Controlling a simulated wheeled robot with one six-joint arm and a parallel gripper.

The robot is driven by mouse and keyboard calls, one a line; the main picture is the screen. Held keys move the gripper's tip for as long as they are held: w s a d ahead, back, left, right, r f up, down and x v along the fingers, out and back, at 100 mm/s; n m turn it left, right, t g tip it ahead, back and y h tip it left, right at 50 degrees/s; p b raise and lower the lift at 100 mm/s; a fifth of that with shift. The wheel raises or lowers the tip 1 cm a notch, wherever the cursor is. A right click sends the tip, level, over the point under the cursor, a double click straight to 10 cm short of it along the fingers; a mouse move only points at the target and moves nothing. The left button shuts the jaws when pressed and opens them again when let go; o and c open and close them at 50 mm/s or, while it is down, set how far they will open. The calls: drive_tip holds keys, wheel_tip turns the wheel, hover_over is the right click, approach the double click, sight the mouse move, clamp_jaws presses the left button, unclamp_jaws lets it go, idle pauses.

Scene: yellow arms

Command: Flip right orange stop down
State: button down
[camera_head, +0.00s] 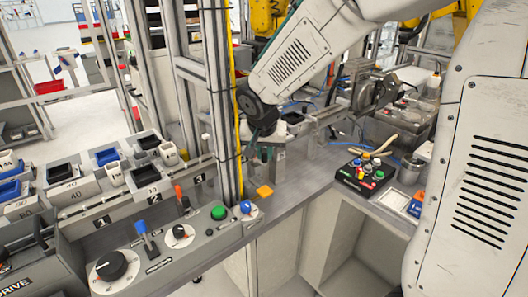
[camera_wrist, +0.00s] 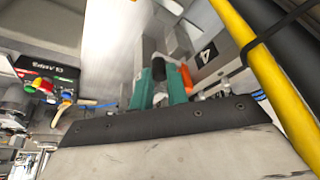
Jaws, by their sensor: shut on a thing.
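My gripper (camera_head: 262,153) is low beside the metal post in the head view, small and partly hidden by my dark wrist. In the wrist view its two teal fingers (camera_wrist: 159,84) are a little apart, with a grey metal piece (camera_wrist: 157,62) between them. The fingers are shut on this piece. An orange-brown part (camera_wrist: 187,78) shows close beside the right finger; I cannot tell whether it joins the held piece. Which orange part is the right stop is unclear.
A grey post with a yellow cable (camera_head: 237,95) stands just left of my gripper; the cable crosses close by in the wrist view (camera_wrist: 272,70). A control panel with a green button (camera_head: 218,212) is at front left. A black button box (camera_head: 365,175) stands right.

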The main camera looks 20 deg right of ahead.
drive_tip(key=shift+s+f, duration=0.1)
drive_tip(key=shift+f, duration=1.2)
drive_tip(key=c, duration=1.4)
unclamp_jaws()
drive_tip(key=shift+f, duration=0.1)
drive_tip(key=shift+o, duration=0.2)
drive_tip(key=v, duration=0.8)
